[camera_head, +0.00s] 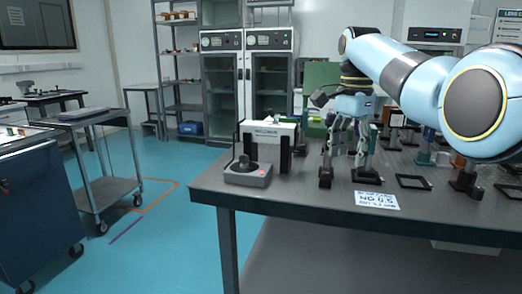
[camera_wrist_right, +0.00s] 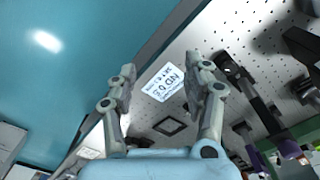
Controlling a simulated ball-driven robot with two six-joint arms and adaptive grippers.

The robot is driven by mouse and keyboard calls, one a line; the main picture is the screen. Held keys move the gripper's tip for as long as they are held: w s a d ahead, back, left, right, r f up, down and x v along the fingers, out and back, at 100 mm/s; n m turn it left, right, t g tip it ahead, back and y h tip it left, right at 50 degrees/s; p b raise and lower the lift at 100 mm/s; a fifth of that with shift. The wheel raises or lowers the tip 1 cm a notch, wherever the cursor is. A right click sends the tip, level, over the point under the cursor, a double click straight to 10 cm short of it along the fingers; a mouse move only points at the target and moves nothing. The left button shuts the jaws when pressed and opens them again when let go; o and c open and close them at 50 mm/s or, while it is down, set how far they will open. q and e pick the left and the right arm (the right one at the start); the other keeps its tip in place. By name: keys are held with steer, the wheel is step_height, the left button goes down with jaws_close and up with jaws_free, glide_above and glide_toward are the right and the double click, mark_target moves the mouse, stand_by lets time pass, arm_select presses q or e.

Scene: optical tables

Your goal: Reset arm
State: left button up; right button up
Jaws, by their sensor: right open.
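My right arm reaches in from the right in the head view. Its right gripper (camera_head: 345,180) points down above the optical table (camera_head: 270,208), near the front edge. The two fingers are apart with nothing between them. In the right wrist view the right gripper (camera_wrist_right: 160,90) shows both fingers spread, with the table top and a white printed label (camera_wrist_right: 163,83) beyond them. The same label (camera_head: 377,200) lies flat on the table in the head view. My left gripper shows in neither view.
A grey box with a black knob (camera_head: 248,174) and a white-fronted device (camera_head: 268,142) stand left of the gripper. Black frames (camera_head: 413,182) and small mounts crowd the table to the right. A grey cart (camera_head: 105,188) stands at left; the blue floor between is clear.

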steer(key=s+d+f+g, duration=0.1)
steer(key=s+f+g, duration=0.1)
steer(key=s+f, duration=0.85)
steer(key=s+d+f+g, duration=0.2)
steer(key=s+f, duration=0.6)
steer(key=f, duration=0.6)
steer(key=s+d+f+g, duration=0.1)
steer(key=s+f+g, duration=0.1)
steer(key=s+f, duration=0.85)
steer(key=s+d+f+n+t, duration=0.1)
steer(key=s+d+f+n, duration=0.2)
steer(key=s+f, duration=0.8)
steer(key=s+d+f+n+t, duration=0.1)
steer(key=s+d+f+n, duration=0.2)
steer(key=s, duration=1.3)
steer(key=s+d+f+n+t, duration=0.1)
steer(key=s+d+f+n, duration=0.15)
steer(key=s+f, duration=0.9)
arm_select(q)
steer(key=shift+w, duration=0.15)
arm_select(e)
steer(key=w+n+t, duration=0.1)
steer(key=w+r+n+t, duration=0.1)
steer(key=w+n, duration=0.1)
steer(key=w+a+n+t, duration=0.1)
steer(key=shift+w+r+n+t+h, duration=0.25)
steer(key=shift+w+r+t+h, duration=0.05)
steer(key=shift+r+t+h, duration=0.1)
